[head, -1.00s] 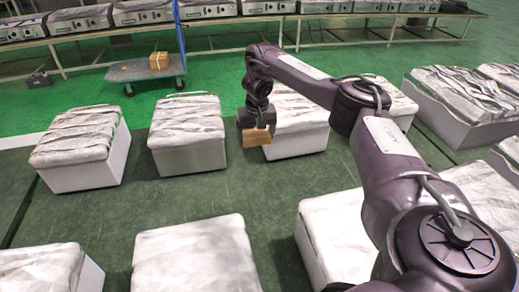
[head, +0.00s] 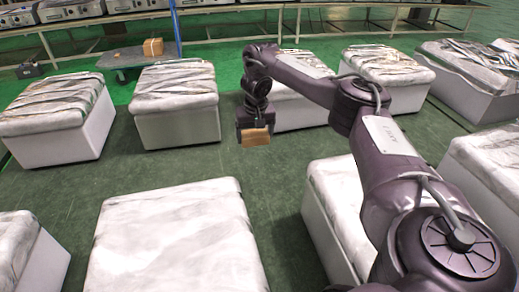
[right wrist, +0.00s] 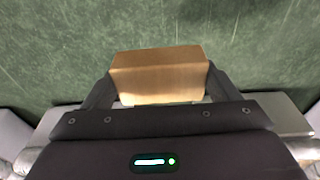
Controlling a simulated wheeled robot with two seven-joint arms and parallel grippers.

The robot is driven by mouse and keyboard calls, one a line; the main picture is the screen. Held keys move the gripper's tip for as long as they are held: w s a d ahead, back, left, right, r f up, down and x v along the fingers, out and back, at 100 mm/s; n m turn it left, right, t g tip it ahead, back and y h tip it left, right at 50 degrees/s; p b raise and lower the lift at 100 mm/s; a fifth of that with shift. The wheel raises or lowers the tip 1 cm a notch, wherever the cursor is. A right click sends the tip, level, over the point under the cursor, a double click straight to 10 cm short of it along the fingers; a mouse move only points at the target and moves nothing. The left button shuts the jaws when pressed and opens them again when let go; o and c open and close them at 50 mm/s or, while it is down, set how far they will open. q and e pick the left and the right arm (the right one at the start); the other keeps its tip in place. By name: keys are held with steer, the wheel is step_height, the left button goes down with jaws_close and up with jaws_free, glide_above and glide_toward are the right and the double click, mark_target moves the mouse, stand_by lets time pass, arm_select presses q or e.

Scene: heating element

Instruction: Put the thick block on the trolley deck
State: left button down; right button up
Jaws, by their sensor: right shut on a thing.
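An orange-brown block (head: 256,138) is held in my right gripper (head: 254,128), which hangs above the green floor near the middle of the head view. The right wrist view also shows the block (right wrist: 160,72) between the two fingers, with floor beyond it. The trolley deck (head: 124,58) is a grey platform at the back left, with a blue upright post at its right side. Another small brown block (head: 153,47) sits on the deck's right part. My left gripper is not in view.
Wrapped white crates stand in rows: one left (head: 60,112), one at centre left (head: 176,100), one in front (head: 175,240). A long bench with metal units (head: 205,8) runs along the back. Green floor (head: 140,175) lies open between the rows.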

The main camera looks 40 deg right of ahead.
mark_target(255, 145)
steer(key=shift+f+b, duration=0.45)
steer(key=shift+f, duration=0.45)
step_height(255, 145, down, 2)
steer(key=shift+f+b, duration=0.25)
steer(key=shift+b, duration=0.65)
step_height(255, 145, down, 12)
steer(key=shift+f+b, duration=0.15)
steer(key=shift+b, duration=0.2)
steer(key=shift+f+b, duration=0.45)
steer(key=shift+f, duration=1.9)
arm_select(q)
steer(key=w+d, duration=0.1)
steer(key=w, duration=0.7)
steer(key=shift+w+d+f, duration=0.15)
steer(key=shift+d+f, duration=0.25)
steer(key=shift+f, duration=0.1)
arm_select(e)
steer(key=o, duration=0.7)
steer(key=shift+o, duration=1)
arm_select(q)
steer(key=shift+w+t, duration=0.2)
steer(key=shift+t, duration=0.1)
arm_select(e)
steer(key=shift+o, duration=0.2)
